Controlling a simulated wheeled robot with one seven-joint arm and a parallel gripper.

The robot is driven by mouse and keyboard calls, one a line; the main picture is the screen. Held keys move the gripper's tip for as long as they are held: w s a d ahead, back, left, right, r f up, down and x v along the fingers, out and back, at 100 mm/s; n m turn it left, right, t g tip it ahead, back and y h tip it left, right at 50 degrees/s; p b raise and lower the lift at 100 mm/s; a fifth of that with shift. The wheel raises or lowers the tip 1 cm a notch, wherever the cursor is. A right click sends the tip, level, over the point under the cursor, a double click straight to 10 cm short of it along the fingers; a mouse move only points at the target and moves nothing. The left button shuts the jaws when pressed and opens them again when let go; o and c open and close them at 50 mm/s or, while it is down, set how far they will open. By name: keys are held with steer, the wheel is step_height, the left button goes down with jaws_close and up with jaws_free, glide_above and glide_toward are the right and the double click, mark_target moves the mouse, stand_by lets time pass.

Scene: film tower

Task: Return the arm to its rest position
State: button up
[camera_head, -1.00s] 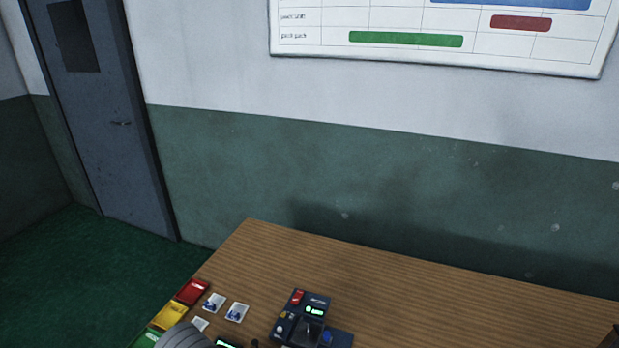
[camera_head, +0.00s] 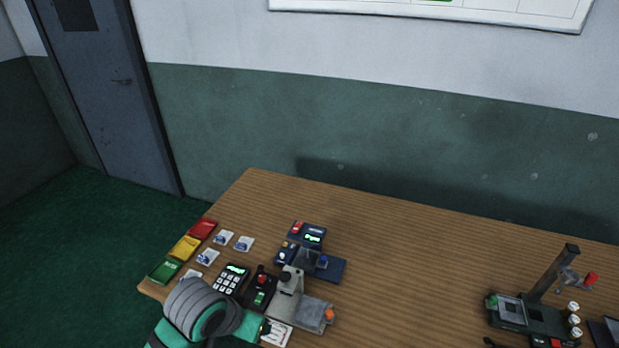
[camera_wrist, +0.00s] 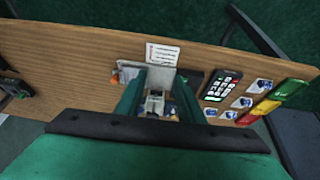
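My arm (camera_head: 200,310) shows at the lower left of the head view, with grey ribbed rings and green parts, over the table's front left edge. In the wrist view my gripper (camera_wrist: 158,92) has two green fingers spread apart, with nothing visibly held between them. A grey and white device (camera_wrist: 157,103) shows beyond the gap. The fingertips look down over the table, and I cannot tell their height.
The wooden table (camera_head: 400,240) holds a keypad (camera_head: 231,279), a grey device (camera_head: 287,295), a dark blue device (camera_head: 312,262), several cards and red, yellow and green trays (camera_head: 186,248). A stand (camera_head: 540,300) is at the right. The table's middle is clear.

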steer(key=w+d+r+n+t+h, duration=0.2)
steer(key=w+d+r+t, duration=0.2)
steer(key=d, duration=0.3)
steer(key=w+d+r+n+t+h, duration=0.1)
steer(key=w+d+r+t+h, duration=0.2)
steer(key=d, duration=0.4)
steer(key=w+d+r+n+t+h, duration=0.1)
steer(key=w+d+r+n+t, duration=0.1)
steer(key=w+d+r+t, duration=0.45)
steer(key=s+a+f+n+g+y, duration=0.1)
steer(key=s+f+n+y, duration=0.6)
steer(key=s+f, duration=1.15)
steer(key=s+a+f+m, duration=0.1)
steer(key=s+a+m, duration=0.2)
steer(key=s, duration=0.8)
steer(key=s+a+f+m+g+y, duration=0.1)
steer(key=s+a+m, duration=0.2)
steer(key=s, duration=0.8)
steer(key=shift+a+m, duration=0.4)
steer(key=shift+m, duration=0.5)
